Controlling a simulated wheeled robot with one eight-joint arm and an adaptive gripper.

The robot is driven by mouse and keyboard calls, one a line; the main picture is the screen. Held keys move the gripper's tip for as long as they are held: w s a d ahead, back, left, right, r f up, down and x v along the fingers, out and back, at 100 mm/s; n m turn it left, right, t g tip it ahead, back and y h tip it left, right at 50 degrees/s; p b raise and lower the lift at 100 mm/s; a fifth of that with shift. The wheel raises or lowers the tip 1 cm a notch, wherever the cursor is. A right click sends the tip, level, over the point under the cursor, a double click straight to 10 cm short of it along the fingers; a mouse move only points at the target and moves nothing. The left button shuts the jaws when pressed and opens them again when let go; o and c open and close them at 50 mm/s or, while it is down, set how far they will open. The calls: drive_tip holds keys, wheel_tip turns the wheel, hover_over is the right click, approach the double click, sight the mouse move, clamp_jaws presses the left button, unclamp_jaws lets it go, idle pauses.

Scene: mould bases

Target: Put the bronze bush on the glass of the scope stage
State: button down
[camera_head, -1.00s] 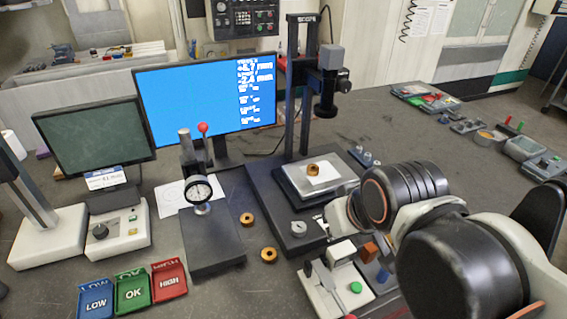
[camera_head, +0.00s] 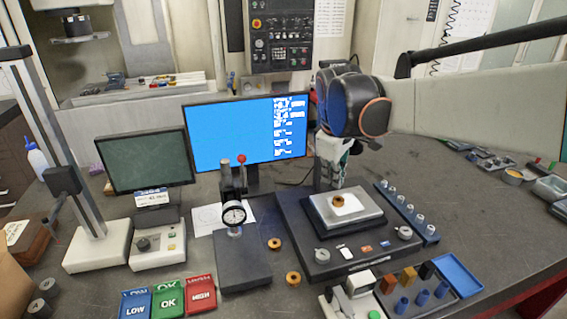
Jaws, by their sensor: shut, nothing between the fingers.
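A bronze bush (camera_head: 338,201) sits on the bright white glass (camera_head: 353,208) of the scope stage (camera_head: 318,213), near the middle of the plate. My gripper (camera_head: 329,182) hangs pointing down, above and behind the bush in the picture, and is apart from it. It looks shut and empty, though its fingertips are small and hard to make out. My arm covers most of the scope's column and head. Two more bronze rings lie on the bench left of the stage, one farther back (camera_head: 274,244) and one nearer (camera_head: 293,278).
A dial gauge stand (camera_head: 243,262) stands left of the rings. The LOW, OK and HIGH bins (camera_head: 168,298) are at the front left. A blue screen (camera_head: 235,135) stands behind. A rack of small parts (camera_head: 415,292) and a blue tray (camera_head: 458,275) lie front right.

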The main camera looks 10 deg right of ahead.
sight(333, 203)
drive_tip(key=w+a+f+n+g+h+p, duration=0.1)
drive_tip(key=w+a+f+n+g+p, duration=0.2)
drive_tip(key=w, duration=0.5)
drive_tip(key=w+a+f+n+h, duration=0.1)
drive_tip(key=w+f+n, duration=0.3)
drive_tip(key=w+f, duration=0.25)
drive_tip(key=x, duration=0.4)
drive_tip(key=b+x, duration=0.1)
drive_tip(key=x, duration=0.4)
drive_tip(key=shift+w+a+f, duration=0.2)
drive_tip(key=shift+w, duration=0.05)
drive_tip(key=d, duration=0.3)
drive_tip(key=shift+s+d+r, duration=0.2)
drive_tip(key=shift+s, duration=0.1)
drive_tip(key=shift+d, duration=0.25)
drive_tip(key=d, duration=0.2)
drive_tip(key=shift+s+d+b, duration=0.3)
drive_tip(key=shift+d, duration=0.05)
drive_tip(key=shift+a, duration=0.1)
